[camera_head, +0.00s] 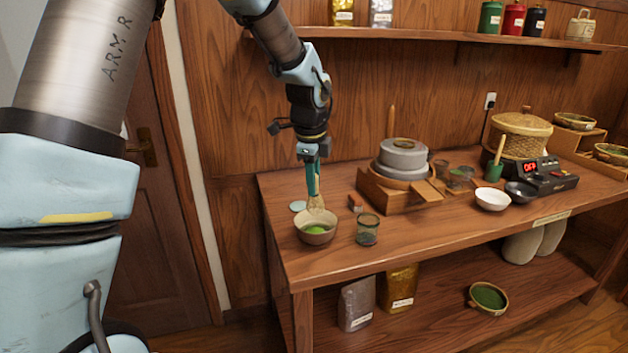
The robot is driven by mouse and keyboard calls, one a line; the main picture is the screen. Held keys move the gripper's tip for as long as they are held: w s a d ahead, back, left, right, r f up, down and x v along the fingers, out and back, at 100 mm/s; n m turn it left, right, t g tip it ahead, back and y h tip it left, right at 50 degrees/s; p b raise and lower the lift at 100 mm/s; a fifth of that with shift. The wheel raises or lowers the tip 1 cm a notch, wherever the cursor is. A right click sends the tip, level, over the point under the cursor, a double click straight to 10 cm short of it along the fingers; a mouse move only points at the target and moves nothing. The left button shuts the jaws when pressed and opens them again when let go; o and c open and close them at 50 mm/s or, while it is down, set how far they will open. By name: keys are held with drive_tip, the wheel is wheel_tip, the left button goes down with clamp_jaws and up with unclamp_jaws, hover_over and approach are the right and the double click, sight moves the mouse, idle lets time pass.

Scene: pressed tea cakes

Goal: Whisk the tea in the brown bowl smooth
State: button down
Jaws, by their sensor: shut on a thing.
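The brown bowl (316,238) stands near the left front corner of the wooden table and holds green tea (317,229). My gripper (313,188) points down above the bowl and is shut on a pale bamboo whisk (316,204). The whisk hangs roughly upright, with its lower end at the bowl's mouth. I cannot tell whether its tines touch the tea. The gripper fingers hide the whisk's upper part.
A glass jar (367,230) stands close to the bowl's right. A grey stone mill (403,160) in a wooden tray is behind it. A white bowl (492,199), a dark bowl (521,192) and a steamer basket (520,137) are further right. The front middle of the table is clear.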

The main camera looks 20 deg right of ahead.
sight(314, 207)
wheel_tip(314, 207, down, 2)
drive_tip(key=shift+s+a+f+b, duration=0.1)
drive_tip(key=shift+s+f+b, duration=0.05)
drive_tip(key=shift+b, duration=0.55)
drive_tip(key=shift+w+d+f+b, duration=0.15)
drive_tip(key=shift+f+b, duration=0.25)
drive_tip(key=shift+f, duration=0.55)
drive_tip(key=shift+w+d+f+b, duration=0.15)
drive_tip(key=shift+f+b, duration=0.3)
drive_tip(key=shift+f, duration=0.45)
drive_tip(key=shift+w+d+f+b, duration=0.15)
drive_tip(key=shift+f+b, duration=0.25)
drive_tip(key=shift+f, duration=0.55)
drive_tip(key=shift+a, duration=0.1)
